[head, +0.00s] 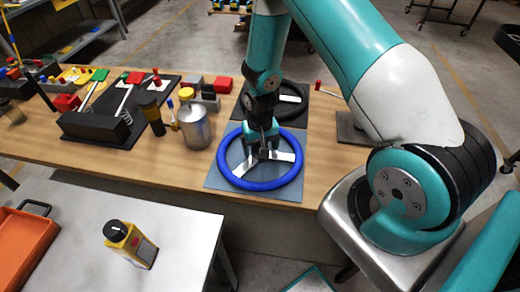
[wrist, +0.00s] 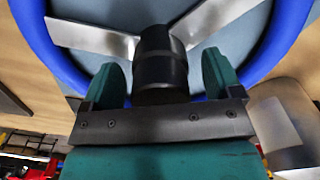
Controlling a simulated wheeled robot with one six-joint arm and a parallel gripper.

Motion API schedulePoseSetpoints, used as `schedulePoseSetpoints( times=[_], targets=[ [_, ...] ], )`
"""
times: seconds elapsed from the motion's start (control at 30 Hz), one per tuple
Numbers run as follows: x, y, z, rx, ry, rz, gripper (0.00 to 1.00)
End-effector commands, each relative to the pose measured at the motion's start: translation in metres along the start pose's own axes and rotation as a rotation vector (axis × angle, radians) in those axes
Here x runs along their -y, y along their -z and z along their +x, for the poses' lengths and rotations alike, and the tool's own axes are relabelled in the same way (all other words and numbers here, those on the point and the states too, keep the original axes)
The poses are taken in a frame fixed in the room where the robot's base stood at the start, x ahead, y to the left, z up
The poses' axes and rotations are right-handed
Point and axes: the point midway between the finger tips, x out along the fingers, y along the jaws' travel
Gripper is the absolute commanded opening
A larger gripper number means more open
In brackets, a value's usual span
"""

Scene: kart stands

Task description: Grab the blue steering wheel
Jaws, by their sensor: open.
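The blue steering wheel (head: 233,180) lies on a grey-blue square mat (head: 214,178) on the wooden table, with pale metal spokes and a dark hub. My gripper (head: 262,145) is above the hub, pointing down. A gap shows on each side of the hub. In the head view my gripper hides part of the hub.
A black steering wheel (head: 290,97) lies just behind the blue one. A metal can (head: 195,128) stands to the left, near a black tray (head: 95,122) with springs. A yellow device (head: 130,243) sits on the white front table (head: 85,215).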

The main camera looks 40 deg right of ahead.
Motion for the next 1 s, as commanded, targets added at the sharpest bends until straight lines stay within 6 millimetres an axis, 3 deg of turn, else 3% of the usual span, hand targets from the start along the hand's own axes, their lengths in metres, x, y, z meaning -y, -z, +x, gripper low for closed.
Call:
schedulePoseSetpoints(
  times=[0.27, 0.67, 1.0],
  targets=[
    [0.0002, 0.0005, 0.0044, -0.002, 0.001, 0.0, 0.85],
    [0.0001, 0.0003, 0.004, -0.002, 0.0, 0.0, 0.0],
    [0.0004, 0.0012, 0.0, -0.004, 0.001, 0.0, 0.0]
  ],
)
